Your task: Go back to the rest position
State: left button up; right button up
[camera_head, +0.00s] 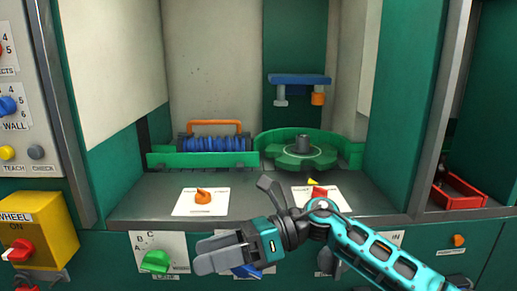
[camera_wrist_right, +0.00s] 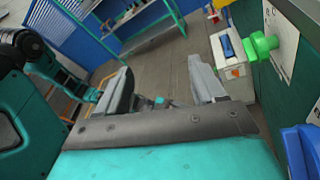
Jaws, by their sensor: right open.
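My right gripper (camera_head: 208,256) is in front of the machine's lower front panel in the head view, with its turquoise arm coming in from the lower right. Its grey fingers point left, near the green knob and in front of a blue control that they partly cover. In the right wrist view the gripper (camera_wrist_right: 160,70) has its two fingers apart, with nothing between them but the floor behind. My left gripper is in neither view. No amber bottle shows.
A green knob (camera_head: 156,261) sticks out left of the gripper. A yellow box with a red knob (camera_head: 19,251) stands at lower left. The grey ledge (camera_head: 150,190) carries a blue roller (camera_head: 215,145) and a green wheel (camera_head: 300,158). A red tray (camera_head: 459,191) is at right.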

jog(key=d+f+n+t+h, duration=0.2)
jog(key=d+f+n+t, duration=0.4)
jog(key=n, duration=0.5)
jog(key=w+d+f+n+t+h, duration=0.1)
jog(key=d+f+n+t+h, duration=0.2)
jog(key=n+t, duration=0.7)
jog(key=d+f+n+t+h, duration=0.1)
jog(key=d+f+n+t, duration=0.4)
jog(key=n, duration=0.8)
jog(key=s+d+f+m+g+h, duration=0.3)
jog(key=s+d+f+m, duration=0.2)
jog(key=s+f+m, duration=0.1)
jog(key=s+d+f+m+g+h, duration=0.2)
jog(key=s+d+f+m+h, duration=0.2)
jog(key=s+f, duration=0.4)
notch_tip(320, 180, down, 3)
jog(key=shift+s+d+r+m+g+h, duration=0.1)
jog(key=shift+s+d+m+g+h, duration=0.25)
jog(key=shift+d+m, duration=0.65)
